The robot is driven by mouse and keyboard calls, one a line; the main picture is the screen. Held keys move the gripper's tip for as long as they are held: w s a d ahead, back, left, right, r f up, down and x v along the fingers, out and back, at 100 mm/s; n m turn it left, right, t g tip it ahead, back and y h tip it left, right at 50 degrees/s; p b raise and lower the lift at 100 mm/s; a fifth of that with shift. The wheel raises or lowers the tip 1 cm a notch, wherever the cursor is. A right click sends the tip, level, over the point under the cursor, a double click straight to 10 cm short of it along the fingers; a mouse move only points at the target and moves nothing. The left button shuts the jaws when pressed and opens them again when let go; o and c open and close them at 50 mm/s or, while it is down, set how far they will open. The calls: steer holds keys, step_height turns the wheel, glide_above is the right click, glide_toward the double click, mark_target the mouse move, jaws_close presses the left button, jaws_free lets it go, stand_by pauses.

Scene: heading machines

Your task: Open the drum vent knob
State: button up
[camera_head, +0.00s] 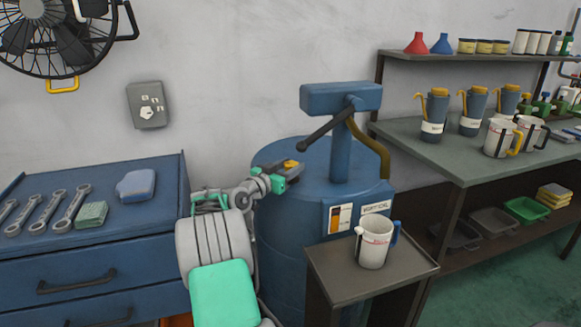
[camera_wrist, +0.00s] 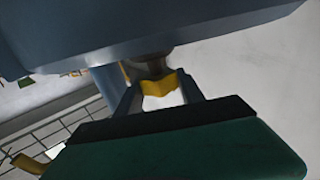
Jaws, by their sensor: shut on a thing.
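The yellow vent knob (camera_head: 291,164) is on top of the blue drum (camera_head: 285,230), left of the pump column. My gripper (camera_head: 283,174) reaches over the drum's top from the left and is shut on the knob. In the wrist view the yellow knob (camera_wrist: 160,84) sits between the two fingers of my gripper (camera_wrist: 160,94), with a dark stem beyond it. The fingers hide part of the knob in the head view, and I cannot tell how far it is turned.
A blue hand pump (camera_head: 340,98) with a black lever and yellow spout rises from the drum, close right of my gripper. A small stand (camera_head: 335,287) with a white jug (camera_head: 375,243) stands in front. A blue tool cabinet (camera_head: 100,250) is left; a bench (camera_head: 440,150) is right.

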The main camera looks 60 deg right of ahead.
steer(key=n+t, duration=0.1)
steer(key=t, duration=0.1)
steer(key=n+t, duration=0.1)
steer(key=shift+s+r+t+b, duration=0.1)
steer(key=shift+s+t+b, duration=0.2)
steer(key=shift+t, duration=0.1)
steer(key=shift+n+t+p, duration=0.3)
steer(key=shift+n+t, duration=0.7)
steer(key=shift+t, duration=0.1)
steer(key=shift+w+n+t, duration=0.15)
steer(key=shift+n+t, duration=0.15)
steer(key=shift+t, duration=0.3)
steer(key=o, duration=1.4)
steer(key=shift+c, duration=0.2)
steer(key=v, duration=0.8)
